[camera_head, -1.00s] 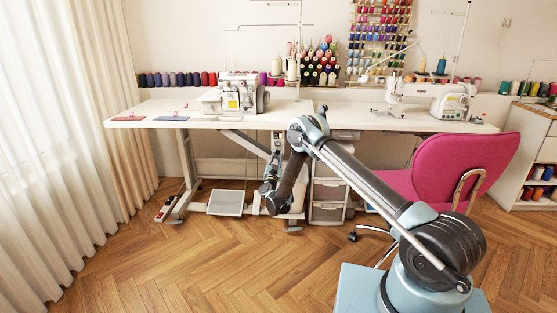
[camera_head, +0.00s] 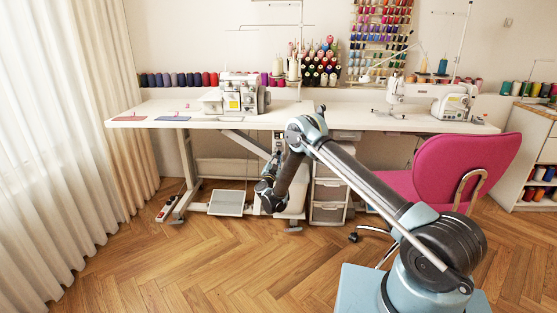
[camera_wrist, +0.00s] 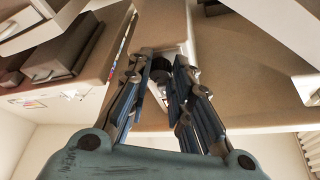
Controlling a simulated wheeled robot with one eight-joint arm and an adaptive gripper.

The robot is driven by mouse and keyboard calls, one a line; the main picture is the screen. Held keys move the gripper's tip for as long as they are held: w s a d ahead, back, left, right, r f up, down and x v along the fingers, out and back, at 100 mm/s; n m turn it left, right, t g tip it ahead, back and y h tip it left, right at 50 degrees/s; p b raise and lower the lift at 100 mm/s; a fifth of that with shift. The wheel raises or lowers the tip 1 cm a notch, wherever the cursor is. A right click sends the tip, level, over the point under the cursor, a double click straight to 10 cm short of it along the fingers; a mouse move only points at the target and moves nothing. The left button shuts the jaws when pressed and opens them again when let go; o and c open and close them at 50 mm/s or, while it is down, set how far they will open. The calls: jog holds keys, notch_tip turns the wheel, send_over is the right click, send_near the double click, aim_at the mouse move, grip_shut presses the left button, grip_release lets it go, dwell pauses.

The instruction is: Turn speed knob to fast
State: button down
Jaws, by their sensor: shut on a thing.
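The control box (camera_head: 278,142) hangs under the left table's front edge in the head view, partly hidden by my arm. My gripper (camera_head: 277,158) is up against it from below. In the wrist view, the fingers of my gripper (camera_wrist: 166,72) are closed around a small dark round knob (camera_wrist: 162,76) in front of the pale box (camera_wrist: 165,38). The fingers cover much of the knob, and no speed marking or pointer on it can be read.
The white table (camera_head: 235,120) carries a sewing machine (camera_head: 242,94). A drawer unit (camera_head: 328,190) stands close right of my gripper, with a pink chair (camera_head: 465,165) beyond. A pedal (camera_head: 227,203) lies below. Wooden floor in front is clear.

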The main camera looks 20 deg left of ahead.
jog(key=c, duration=1.4)
grip_release()
jog(key=shift+w+d, duration=0.1)
jog(key=shift+d, duration=0.05)
jog(key=shift+c, duration=0.2)
jog(key=v, duration=1.2)
